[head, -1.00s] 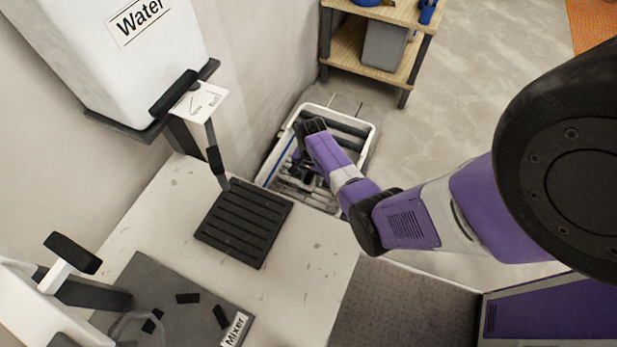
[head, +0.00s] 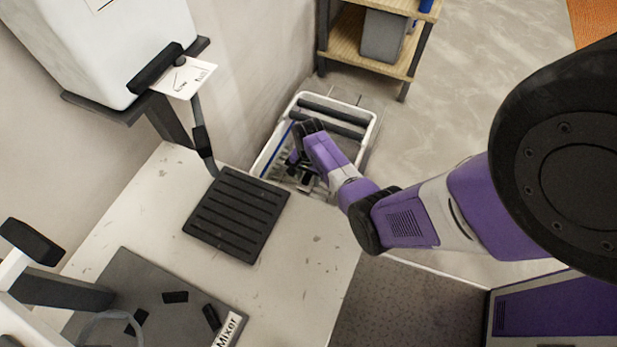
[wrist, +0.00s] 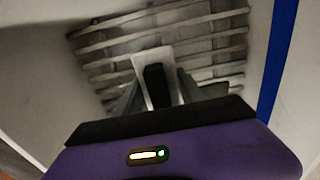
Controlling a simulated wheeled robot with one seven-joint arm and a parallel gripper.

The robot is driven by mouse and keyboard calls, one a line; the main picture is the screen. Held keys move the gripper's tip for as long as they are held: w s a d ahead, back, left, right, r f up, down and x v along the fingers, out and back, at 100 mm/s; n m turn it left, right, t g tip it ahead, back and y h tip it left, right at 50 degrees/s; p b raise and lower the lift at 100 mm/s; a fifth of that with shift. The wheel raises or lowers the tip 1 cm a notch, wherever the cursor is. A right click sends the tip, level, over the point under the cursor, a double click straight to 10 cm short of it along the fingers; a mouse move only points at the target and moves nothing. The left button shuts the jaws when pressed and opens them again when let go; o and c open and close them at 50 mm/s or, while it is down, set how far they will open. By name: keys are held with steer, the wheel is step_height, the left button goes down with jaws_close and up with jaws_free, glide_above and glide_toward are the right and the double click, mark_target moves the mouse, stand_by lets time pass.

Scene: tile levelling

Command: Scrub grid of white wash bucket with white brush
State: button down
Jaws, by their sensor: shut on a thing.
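The white wash bucket (head: 371,122) stands on the floor beyond the table, with dark rollers across its far end. Its slatted grid (wrist: 110,48) fills the upper middle of the wrist view. My gripper (head: 300,162) reaches down into the bucket from above. In the wrist view its fingers are shut on the brush (wrist: 152,70), which shows a white part with a black piece in the middle. The brush lies in front of the grid slats; its bristles are hidden, so I cannot tell whether they touch the grid.
A blue stripe (wrist: 278,60) runs along the bucket side. The table (head: 300,240) with a black slotted grate (head: 237,215) and a mixer plate (head: 175,297) is nearby. A white water tank (head: 110,50) stands at upper left, a wooden shelf (head: 345,40) behind. Floor right of the bucket is clear.

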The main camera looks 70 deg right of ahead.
steer(key=shift+f+b, duration=0.4)
steer(key=shift+f, duration=0.25)
stand_by(0.9)
steer(key=shift+w+a+f, duration=0.1)
steer(key=shift+w+a, duration=1.85)
steer(key=shift+w, duration=0.3)
steer(key=shift+s+d+b, duration=0.15)
steer(key=shift+d+b, duration=0.65)
steer(key=shift+d, duration=1)
steer(key=shift+d+r+b, duration=0.15)
steer(key=shift+d+b, duration=0.3)
steer(key=shift+d, duration=0.7)
steer(key=shift+d+r+b, duration=0.1)
steer(key=shift+d+b, duration=0.3)
steer(key=shift+d, duration=0.75)
steer(key=shift+w+a+f+p, duration=0.1)
steer(key=shift+a+p, duration=0.95)
steer(key=shift+a, duration=1)
steer(key=shift+w+a+p, duration=0.1)
steer(key=shift+a+p, duration=0.9)
steer(key=shift+a, duration=1.05)
steer(key=shift+d+f, duration=0.1)
steer(key=shift+d, duration=0.05)
